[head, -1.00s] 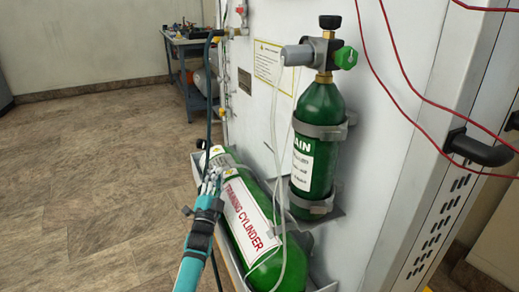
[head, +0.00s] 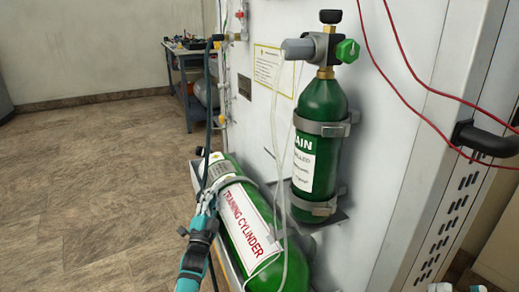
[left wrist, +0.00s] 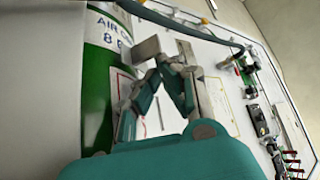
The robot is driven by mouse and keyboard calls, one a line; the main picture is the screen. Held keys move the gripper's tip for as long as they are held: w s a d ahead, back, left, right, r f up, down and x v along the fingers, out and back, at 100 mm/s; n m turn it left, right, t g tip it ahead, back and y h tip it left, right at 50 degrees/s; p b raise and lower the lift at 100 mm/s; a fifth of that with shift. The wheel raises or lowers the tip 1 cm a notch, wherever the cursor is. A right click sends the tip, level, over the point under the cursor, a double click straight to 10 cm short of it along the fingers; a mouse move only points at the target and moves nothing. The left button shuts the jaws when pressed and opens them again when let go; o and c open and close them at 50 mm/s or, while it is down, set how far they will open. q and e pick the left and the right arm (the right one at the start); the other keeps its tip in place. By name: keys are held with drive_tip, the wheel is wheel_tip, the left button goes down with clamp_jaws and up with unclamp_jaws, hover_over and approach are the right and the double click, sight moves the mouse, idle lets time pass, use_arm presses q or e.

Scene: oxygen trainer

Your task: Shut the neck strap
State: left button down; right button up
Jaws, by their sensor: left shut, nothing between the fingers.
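The green training cylinder (head: 250,225) lies tilted in a tray at the foot of the white panel. A grey strap (head: 233,182) crosses it near its neck end. My left gripper (head: 211,188) is at the left side of this strap, shut and empty. In the left wrist view its fingertips (left wrist: 173,65) are close to a grey block (left wrist: 147,48) beside the green cylinder (left wrist: 98,90); I cannot tell whether they touch it. Whether the strap is fully closed is unclear. My right gripper is not clearly seen.
An upright green cylinder (head: 318,150) with a grey regulator (head: 308,48) is clamped to the white panel. A dark hose (head: 207,110) hangs close to my left gripper, and clear tubing (head: 284,190) hangs over the lying cylinder. Floor at left is free.

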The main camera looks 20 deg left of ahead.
use_arm(q)
drive_tip(key=shift+f, duration=0.1)
idle(0.4)
drive_tip(key=v, duration=1.2)
